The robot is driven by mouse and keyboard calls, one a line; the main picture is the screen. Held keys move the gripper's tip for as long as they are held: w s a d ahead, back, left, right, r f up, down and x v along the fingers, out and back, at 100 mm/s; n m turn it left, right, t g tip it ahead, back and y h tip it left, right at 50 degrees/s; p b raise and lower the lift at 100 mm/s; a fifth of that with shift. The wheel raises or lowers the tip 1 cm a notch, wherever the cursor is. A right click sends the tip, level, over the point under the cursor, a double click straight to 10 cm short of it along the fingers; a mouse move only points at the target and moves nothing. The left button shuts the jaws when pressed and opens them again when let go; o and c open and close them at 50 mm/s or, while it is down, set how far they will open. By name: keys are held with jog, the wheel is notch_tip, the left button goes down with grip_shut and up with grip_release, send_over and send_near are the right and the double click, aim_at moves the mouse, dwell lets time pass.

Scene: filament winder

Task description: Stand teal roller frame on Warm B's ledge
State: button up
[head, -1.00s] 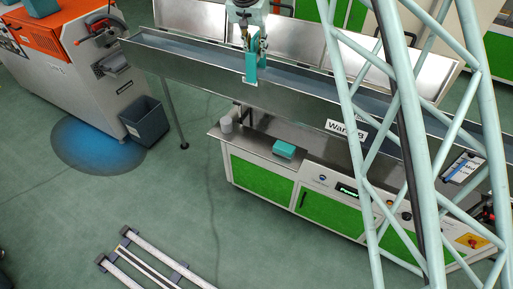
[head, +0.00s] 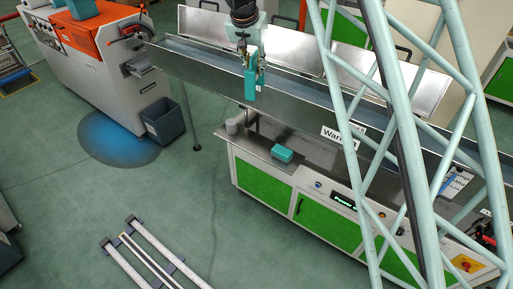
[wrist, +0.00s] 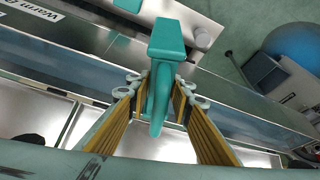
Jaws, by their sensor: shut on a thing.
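The teal roller frame (head: 250,86) hangs upright in my gripper (head: 251,65), in front of the long metal trough in the head view. In the wrist view, my gripper (wrist: 160,92) is shut on the frame (wrist: 166,42), its yellow-padded fingers on either side of the narrow part; the wide end points away from the camera. Warm B's label (head: 342,136) is on the trough's side, partly behind a lattice strut. Warm B's ledge (head: 245,146) is the grey top below the trough, lower than the held frame.
A teal block (head: 282,154) lies on the ledge, and small grey cylinders (head: 232,126) stand at its left end. The trough (head: 205,63) runs close behind the held frame. A pale lattice mast (head: 405,140) blocks the right side. A dark bin (head: 162,121) stands on the floor.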

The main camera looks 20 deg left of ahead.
jog(key=shift+s, duration=0.15)
dwell(0.4)
jog(key=s+d+f+n+b, duration=0.1)
jog(key=s+f, duration=0.3)
jog(key=f, duration=0.5)
jog(key=s+d+f+n+y+b, duration=0.1)
jog(key=s+f+n+b, duration=0.1)
jog(key=f, duration=0.7)
jog(key=s+d+f+n+y+b, duration=0.1)
jog(key=s+f+n+b, duration=0.1)
jog(key=s+f, duration=0.4)
notch_tip(320, 180, down, 4)
jog(key=shift+s+d+r+n, duration=0.15)
jog(key=shift+s+n, duration=0.1)
jog(key=shift+n, duration=0.25)
jog(key=shift+w, duration=0.15)
jog(key=w+a+f+p, duration=0.1)
jog(key=w+a+p, duration=0.2)
jog(key=w, duration=1.2)
jog(key=shift+a+f, duration=0.2)
jog(key=shift+a, duration=0.85)
